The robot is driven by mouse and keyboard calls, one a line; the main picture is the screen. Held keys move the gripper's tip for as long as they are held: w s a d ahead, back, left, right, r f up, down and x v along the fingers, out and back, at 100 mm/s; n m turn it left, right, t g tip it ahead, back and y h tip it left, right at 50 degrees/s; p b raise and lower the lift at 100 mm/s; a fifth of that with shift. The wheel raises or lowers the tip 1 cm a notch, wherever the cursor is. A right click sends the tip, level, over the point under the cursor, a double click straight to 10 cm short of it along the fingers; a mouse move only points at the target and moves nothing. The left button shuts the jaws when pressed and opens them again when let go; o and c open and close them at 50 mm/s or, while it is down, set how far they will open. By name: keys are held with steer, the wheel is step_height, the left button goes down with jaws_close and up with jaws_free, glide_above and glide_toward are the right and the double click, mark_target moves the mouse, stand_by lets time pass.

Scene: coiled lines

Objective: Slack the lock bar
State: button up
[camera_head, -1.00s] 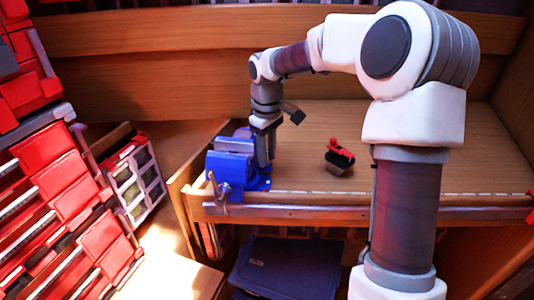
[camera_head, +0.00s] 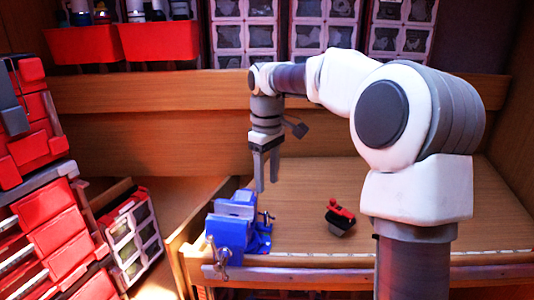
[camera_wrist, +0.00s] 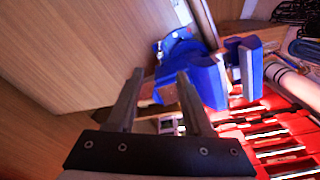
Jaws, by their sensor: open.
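A blue bench vise (camera_head: 232,232) stands at the front left corner of the wooden workbench; it also shows in the wrist view (camera_wrist: 207,82). A metal bar handle (camera_head: 217,256) hangs at its front. A smaller dark bar (camera_head: 266,217) sticks up on its right side; I cannot tell which of the two is the lock bar. My gripper (camera_head: 266,188) points down, open and empty, above and slightly right of the vise, apart from it. In the wrist view, my gripper's fingers (camera_wrist: 160,75) are spread, with the vise beyond them.
A small red and black tool (camera_head: 340,216) lies on the bench (camera_head: 400,245) to the right of the vise. Red drawers (camera_head: 50,215) and a parts case (camera_head: 130,236) stand at the left. Red bins (camera_head: 160,40) hang at the back.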

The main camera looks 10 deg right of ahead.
step_height(320, 180, up, 6)
steer(key=shift+f+p, duration=0.1)
steer(key=shift+p, duration=0.25)
